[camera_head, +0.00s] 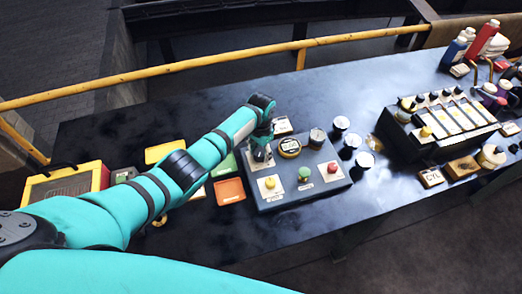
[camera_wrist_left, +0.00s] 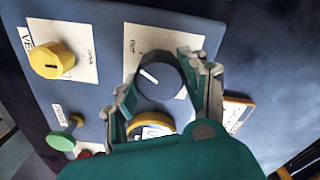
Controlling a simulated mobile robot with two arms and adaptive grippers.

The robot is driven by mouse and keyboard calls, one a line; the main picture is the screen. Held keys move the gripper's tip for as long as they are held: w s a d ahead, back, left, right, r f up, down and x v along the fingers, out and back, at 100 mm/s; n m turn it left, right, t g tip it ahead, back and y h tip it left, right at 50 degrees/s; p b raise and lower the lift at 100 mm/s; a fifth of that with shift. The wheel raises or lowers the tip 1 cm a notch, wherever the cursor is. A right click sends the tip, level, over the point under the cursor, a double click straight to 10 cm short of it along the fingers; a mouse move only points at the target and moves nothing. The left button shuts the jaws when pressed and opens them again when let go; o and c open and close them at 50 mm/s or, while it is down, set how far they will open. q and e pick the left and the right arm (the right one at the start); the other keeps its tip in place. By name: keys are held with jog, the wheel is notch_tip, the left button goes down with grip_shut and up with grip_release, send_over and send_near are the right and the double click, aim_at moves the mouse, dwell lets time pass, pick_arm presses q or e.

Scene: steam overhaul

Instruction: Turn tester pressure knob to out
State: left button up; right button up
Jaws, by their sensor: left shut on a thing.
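The tester (camera_head: 310,196) is a blue-grey box on the dark bench in the head view. Its dark round pressure knob (camera_wrist_left: 158,80) with a white pointer line shows in the left wrist view, beside a white label with print partly readable as "OUT". The pointer slants toward the upper left of that picture. My left gripper (camera_wrist_left: 160,88) is shut on this knob, one finger on each side; in the head view the gripper (camera_head: 262,147) covers the knob. A yellow knob (camera_wrist_left: 52,60) on a "VENT" label and a yellow-rimmed gauge (camera_head: 289,147) are close by. My right gripper is out of view.
A green button (camera_head: 304,173) and a red button (camera_head: 332,168) sit along the tester's front. Several jars (camera_head: 364,160) stand to its right, an orange tray (camera_head: 229,191) to its left. A yellow rail (camera_head: 220,62) runs behind the bench.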

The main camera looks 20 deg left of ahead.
aim_at(261, 151)
pick_arm(q)
jog(key=shift+w, duration=0.1)
dwell(0.3)
jog(key=o, duration=1.2)
jog(key=shift+c, duration=0.2)
jog(key=shift+r, duration=0.1)
notch_tip(261, 151, up, 12)
